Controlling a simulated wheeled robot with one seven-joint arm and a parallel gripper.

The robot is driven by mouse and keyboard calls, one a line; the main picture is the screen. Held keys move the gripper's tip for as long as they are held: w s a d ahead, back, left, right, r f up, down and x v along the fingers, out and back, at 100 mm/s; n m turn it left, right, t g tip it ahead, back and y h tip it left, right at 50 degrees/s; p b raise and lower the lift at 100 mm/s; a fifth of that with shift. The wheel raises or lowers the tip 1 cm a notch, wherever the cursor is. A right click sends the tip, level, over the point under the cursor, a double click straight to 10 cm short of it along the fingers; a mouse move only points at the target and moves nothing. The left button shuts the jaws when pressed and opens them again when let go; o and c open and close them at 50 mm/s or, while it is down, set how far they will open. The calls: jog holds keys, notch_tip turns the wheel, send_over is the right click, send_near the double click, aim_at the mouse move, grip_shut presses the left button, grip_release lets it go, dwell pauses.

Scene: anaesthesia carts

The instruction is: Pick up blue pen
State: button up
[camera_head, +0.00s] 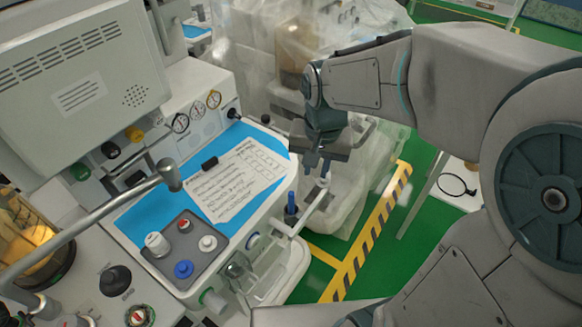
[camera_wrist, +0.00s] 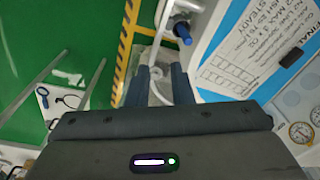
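The blue pen (camera_head: 291,207) stands upright in a holder at the right front edge of the anaesthesia cart. Its blue top also shows in the wrist view (camera_wrist: 183,33), beyond my fingertips and a little to the right. My gripper (camera_head: 316,175) points down above and to the right of the pen in the head view, apart from it. The two fingers (camera_wrist: 160,68) are spread with a gap between them, and nothing is gripped. The lower part of the pen is hidden by its holder.
A white form (camera_head: 238,178) lies on the cart's blue worktop (camera_head: 150,217), with a black object (camera_head: 209,163) on it. A grey tray (camera_head: 213,257) holds several knob-like items. A rail runs beside the pen. Plastic-draped equipment (camera_head: 255,60) stands behind; green floor is right.

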jog(key=m+g, duration=0.1)
jog(key=m, duration=0.1)
send_over(291, 203)
jog(key=w, duration=0.1)
notch_tip(291, 203, down, 4)
jog(key=shift+w+d+r, duration=0.15)
jog(key=shift+r, duration=0.05)
notch_tip(291, 203, down, 8)
jog(key=shift+f+b, duration=0.2)
jog(key=shift+b, duration=0.1)
jog(key=f, duration=0.4)
jog(key=shift+s, duration=0.3)
jog(key=shift+f, duration=0.7)
jog(key=shift+c, duration=0.2)
grip_shut()
